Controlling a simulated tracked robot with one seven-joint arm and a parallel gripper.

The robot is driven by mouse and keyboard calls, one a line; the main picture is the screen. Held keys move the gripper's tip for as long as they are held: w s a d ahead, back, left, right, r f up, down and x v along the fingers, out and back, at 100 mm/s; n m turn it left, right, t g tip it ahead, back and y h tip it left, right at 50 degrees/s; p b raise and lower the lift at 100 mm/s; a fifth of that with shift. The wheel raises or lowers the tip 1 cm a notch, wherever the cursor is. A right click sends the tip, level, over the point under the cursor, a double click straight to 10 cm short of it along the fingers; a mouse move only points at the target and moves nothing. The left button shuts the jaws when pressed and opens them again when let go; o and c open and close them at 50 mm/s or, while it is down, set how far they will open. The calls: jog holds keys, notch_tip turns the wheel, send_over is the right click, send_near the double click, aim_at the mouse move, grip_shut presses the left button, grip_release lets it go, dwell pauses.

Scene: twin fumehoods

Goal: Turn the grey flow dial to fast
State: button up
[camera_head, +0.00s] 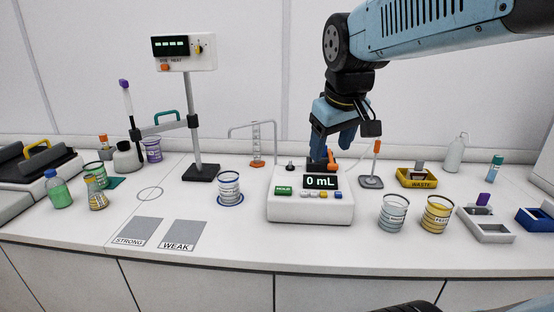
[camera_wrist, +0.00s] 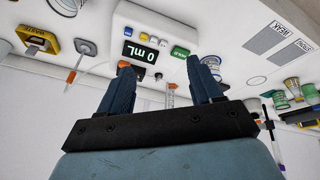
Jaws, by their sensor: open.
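A white dispenser unit (camera_head: 311,208) with a "0 mL" display (camera_head: 321,182) stands at the middle of the bench. A small dark knob (camera_head: 290,166) sits at the back left of its top; I cannot tell whether it is the grey flow dial. An orange part (camera_head: 331,158) shows at the back right, beside my fingers. My gripper (camera_head: 330,146) points down over the unit's rear. In the wrist view my gripper (camera_wrist: 160,68) has its fingers apart with nothing held between them, and the display (camera_wrist: 140,52) lies beyond them. The fingers hide part of the unit's top.
A stand with a display box (camera_head: 184,52) rises at left. A labelled beaker (camera_head: 229,188) stands left of the unit. Two beakers, one clear (camera_head: 392,214) and one yellow (camera_head: 437,215), stand right. A yellow waste tray (camera_head: 416,181) sits behind them. The bench front is mostly clear.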

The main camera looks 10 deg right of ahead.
jog(key=w+n+g, duration=0.2)
jog(key=w+n, duration=0.4)
jog(key=w, duration=1)
jog(key=n+g, duration=0.2)
jog(key=n, duration=0.3)
send_over(290, 161)
notch_tip(290, 161, down, 5)
jog(key=shift+y, duration=0.3)
jog(key=f, duration=1.3)
jog(key=shift+s+a+f, duration=0.1)
jog(key=shift+s, duration=0.1)
jog(key=shift+c, duration=0.5)
jog(key=c, duration=0.9)
jog(key=shift+a, duration=0.1)
jog(key=shift+c, duration=0.3)
